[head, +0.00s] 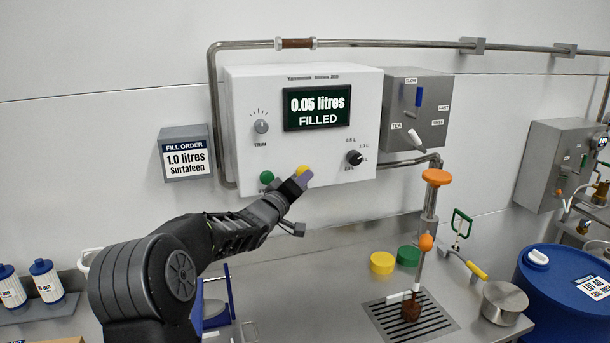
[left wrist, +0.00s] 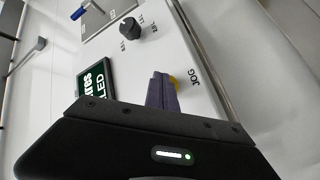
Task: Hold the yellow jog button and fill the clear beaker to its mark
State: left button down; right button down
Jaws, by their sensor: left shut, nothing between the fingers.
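The yellow jog button (head: 302,168) is on the lower front of the white control box (head: 255,110), right of a green button. My left gripper (head: 304,179) is shut and empty, its purple fingertips at the button and covering part of it. In the left wrist view the shut fingers (left wrist: 162,92) point at the panel, with a sliver of the yellow button (left wrist: 173,81) beside the JOG label; I cannot tell whether it is pressed in. A small vessel with brown contents (head: 411,308), apparently the beaker, stands on the drain grate under the spout. Its mark is not readable. My right gripper is not in view.
The display (head: 318,107) reads 0.05 litres FILLED. The fill order sign (head: 187,156) reads 1.0 litres Surtateen. A trim knob (head: 261,126) and a volume knob (head: 354,157) flank the buttons. A steel pot (head: 505,303) and blue drum (head: 560,300) stand right.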

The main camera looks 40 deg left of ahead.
pick_arm(q)
jog(key=shift+s, duration=0.1)
jog(key=shift+s+d+b, duration=0.45)
jog(key=shift+d+b, duration=0.15)
jog(key=shift+d, duration=0.15)
jog(key=s+d+b, duration=0.1)
jog(key=d, duration=0.1)
jog(key=s+d+b, duration=0.2)
jog(key=shift+d, duration=0.1)
dwell(0.6)
dwell(2.8)
